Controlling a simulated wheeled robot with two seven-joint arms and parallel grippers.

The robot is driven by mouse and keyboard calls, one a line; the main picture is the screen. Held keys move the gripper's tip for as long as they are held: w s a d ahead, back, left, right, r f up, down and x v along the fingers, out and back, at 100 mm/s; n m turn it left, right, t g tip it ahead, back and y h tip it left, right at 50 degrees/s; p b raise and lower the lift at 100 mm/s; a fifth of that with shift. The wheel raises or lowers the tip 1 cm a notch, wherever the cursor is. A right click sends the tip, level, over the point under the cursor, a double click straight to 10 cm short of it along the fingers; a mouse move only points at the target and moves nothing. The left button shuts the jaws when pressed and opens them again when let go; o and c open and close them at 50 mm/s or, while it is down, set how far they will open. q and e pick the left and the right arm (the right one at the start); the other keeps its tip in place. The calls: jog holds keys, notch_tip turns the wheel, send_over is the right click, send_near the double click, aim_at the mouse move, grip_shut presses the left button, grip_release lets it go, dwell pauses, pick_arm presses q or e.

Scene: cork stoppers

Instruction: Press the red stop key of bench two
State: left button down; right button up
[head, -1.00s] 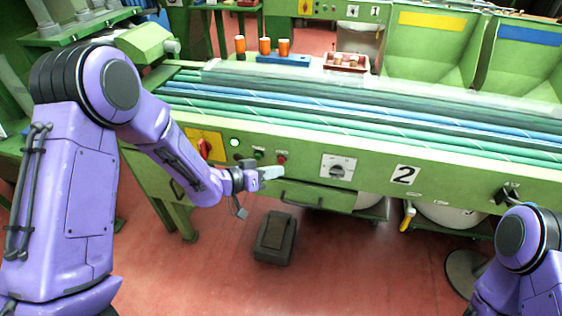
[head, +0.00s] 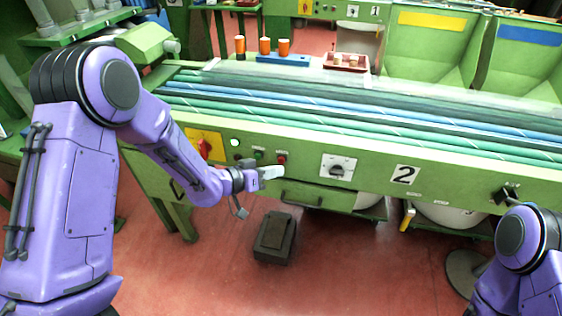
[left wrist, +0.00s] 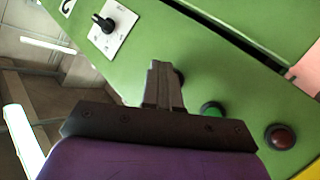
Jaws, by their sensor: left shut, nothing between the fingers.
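The green front panel of bench two (head: 440,183) carries a red stop key (head: 282,158), with a green key (head: 258,154) to its left. My left gripper (head: 281,172) is shut and empty, its tips at the panel just below the red key in the head view. In the left wrist view the shut fingers (left wrist: 163,85) point at the panel and mostly hide the stop key. I cannot tell whether they touch it. The green key (left wrist: 212,111) shows right of the fingers, then a dark red round lamp (left wrist: 281,136). My right gripper is out of view.
Left of the keys are a round lamp (head: 235,143) and a red rotary switch (head: 204,148) on a yellow plate. Right of them is a black knob (head: 338,168) on a white plate. A dark pedal box (head: 274,238) stands on the red floor.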

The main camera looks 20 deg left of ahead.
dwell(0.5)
pick_arm(q)
jog(key=shift+w, duration=0.45)
jog(key=shift+w+p, duration=0.3)
jog(key=shift+w, duration=0.15)
dwell(0.4)
jog(key=shift+s, duration=0.9)
jog(key=shift+s+d+p, duration=0.15)
jog(key=shift+s+p, duration=0.2)
jog(key=shift+s, duration=0.9)
jog(key=shift+s+d+p, duration=0.1)
jog(key=shift+s+p, duration=0.2)
jog(key=shift+s, duration=0.95)
